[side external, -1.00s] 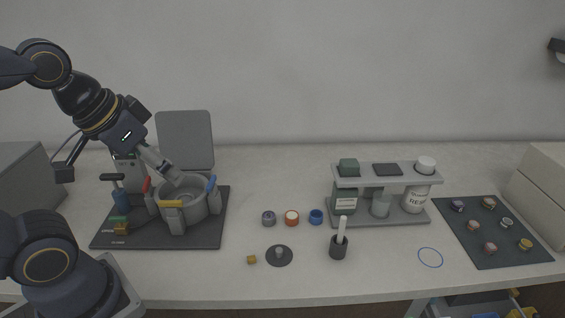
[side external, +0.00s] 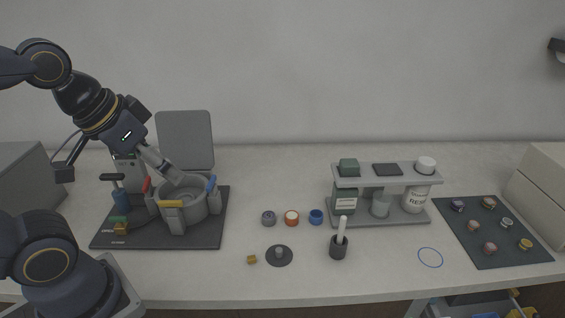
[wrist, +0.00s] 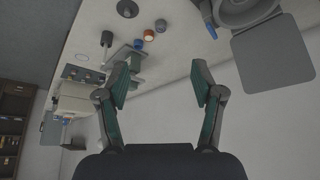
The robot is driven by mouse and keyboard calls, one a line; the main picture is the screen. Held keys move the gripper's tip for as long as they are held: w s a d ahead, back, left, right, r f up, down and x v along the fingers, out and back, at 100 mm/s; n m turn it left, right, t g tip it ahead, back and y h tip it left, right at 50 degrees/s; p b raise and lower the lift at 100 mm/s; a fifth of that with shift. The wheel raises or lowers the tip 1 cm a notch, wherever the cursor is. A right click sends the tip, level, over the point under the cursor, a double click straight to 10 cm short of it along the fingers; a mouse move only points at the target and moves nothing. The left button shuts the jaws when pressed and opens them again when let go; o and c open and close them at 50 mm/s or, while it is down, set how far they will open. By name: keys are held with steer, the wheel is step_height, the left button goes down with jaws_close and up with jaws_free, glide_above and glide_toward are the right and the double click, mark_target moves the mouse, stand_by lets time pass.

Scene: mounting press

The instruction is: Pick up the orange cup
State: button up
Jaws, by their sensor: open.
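The small orange cup (side external: 292,218) stands on the bench between a grey-blue cup (side external: 268,218) and a blue cup (side external: 316,216). It has a light top. In the wrist view the orange cup (wrist: 148,34) is near the top, beyond my fingers. My gripper (side external: 158,163) is in the air at the left, over the press area, well to the left of the cup. In the wrist view my gripper (wrist: 164,83) is open, with nothing between its fingers.
The mounting press (side external: 184,208) with coloured clamps is on a dark mat at the left. A two-level shelf (side external: 345,183) with containers stands right of the cups. A dark holder with a white rod (side external: 338,246) and a grey disc (side external: 286,262) stand in front. A dark mat (side external: 487,258) holds several small pieces.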

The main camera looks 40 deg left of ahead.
steer(key=w+r+n, duration=0.2)
steer(key=w+r, duration=0.2)
steer(key=r, duration=0.1)
steer(key=n+g, duration=0.2)
steer(key=g, duration=0.4)
glide_above(292, 216)
step_height(292, 216, down, 27)
steer(key=shift+s+d+f, duration=0.15)
steer(key=shift+f, duration=3.15)
steer(key=c, duration=1.2)
